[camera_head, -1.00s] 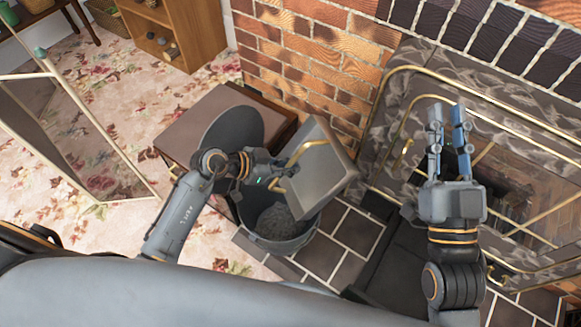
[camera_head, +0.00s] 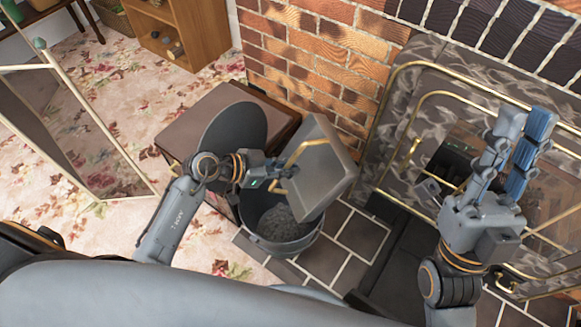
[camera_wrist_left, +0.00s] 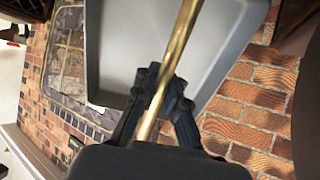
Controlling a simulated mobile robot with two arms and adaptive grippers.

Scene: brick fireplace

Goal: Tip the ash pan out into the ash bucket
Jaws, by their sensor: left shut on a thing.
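The grey metal ash pan (camera_head: 322,172) is tilted steeply above the ash bucket, its brass handle (camera_head: 288,166) toward my left arm. My left gripper (camera_head: 280,171) is shut on that handle. In the left wrist view the fingers (camera_wrist_left: 160,92) close around the brass bar, and the pan's inside (camera_wrist_left: 118,40) looks bare and grey. The dark ash bucket (camera_head: 262,244) stands on the floor below the pan. Grey ash (camera_head: 283,222) lies inside it. Its round lid (camera_head: 232,132) leans open behind it. My right gripper (camera_head: 530,122) is raised, empty, its fingers slightly apart.
A brown wooden box or table (camera_head: 180,132) stands behind the bucket, against the brick wall (camera_head: 300,60).

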